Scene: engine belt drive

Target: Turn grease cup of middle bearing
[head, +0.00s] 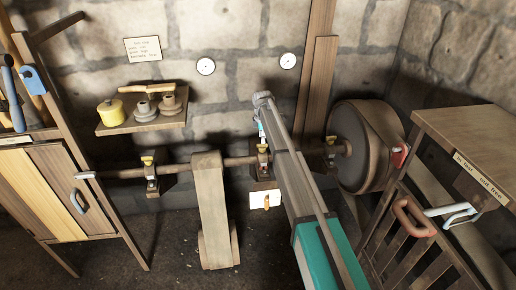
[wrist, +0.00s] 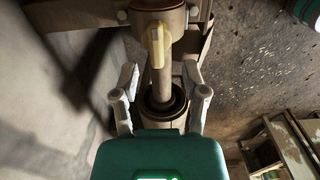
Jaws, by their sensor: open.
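The middle bearing (head: 263,168) sits on the horizontal shaft, with a small yellow grease cup (head: 262,148) on top. My gripper (head: 262,128) is just above this bearing in the head view, and its fingers are small and partly hidden there. In the wrist view my gripper (wrist: 161,72) is open, with a grey finger on each side of the shaft and nothing held between them. A pale yellow winged cup (wrist: 157,46) shows just beyond the fingertips, near the line between them. I cannot tell whether any finger touches it.
The shaft (head: 122,173) runs past a left bearing (head: 151,180) and a belt (head: 211,200) to a large wooden drum (head: 370,145). A shelf (head: 118,127) with a yellow pot is on the wall. A cabinet (head: 60,185) stands left, a wooden stand (head: 470,145) right.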

